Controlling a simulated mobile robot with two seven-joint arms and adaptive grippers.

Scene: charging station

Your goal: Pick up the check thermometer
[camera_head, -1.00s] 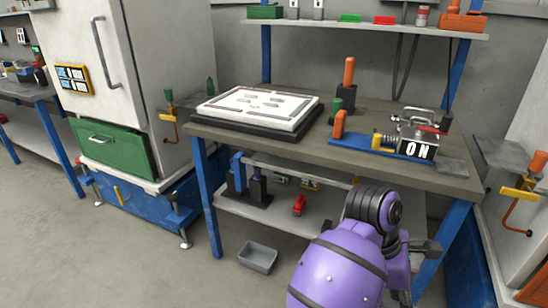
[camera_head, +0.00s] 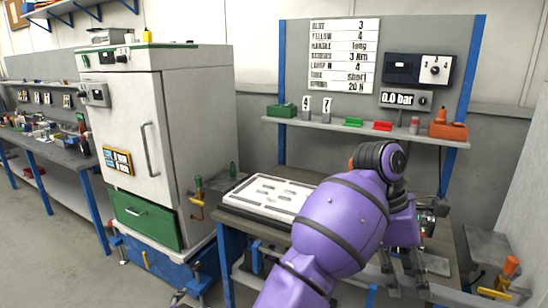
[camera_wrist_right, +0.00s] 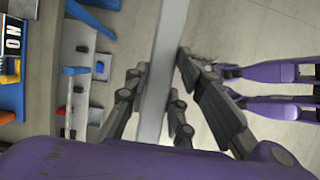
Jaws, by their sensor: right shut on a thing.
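My right gripper (camera_head: 403,272) is at the front right of the workbench in the head view, at the end of my purple arm. In the right wrist view its dark fingers (camera_wrist_right: 160,85) stand on both sides of a long, plain grey bar-shaped thing (camera_wrist_right: 163,60), and they are shut on it. The bar runs out of the top of that view. I cannot tell whether it is the check thermometer. No other thing can be made out as the thermometer. My left gripper is not in view.
The workbench carries a white tray (camera_head: 262,193); my arm hides much of its top. A shelf (camera_head: 340,127) with small items runs behind it. A white cabinet (camera_head: 190,120) with a green drawer (camera_head: 146,219) stands left. Floor shows beneath the bar in the wrist view.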

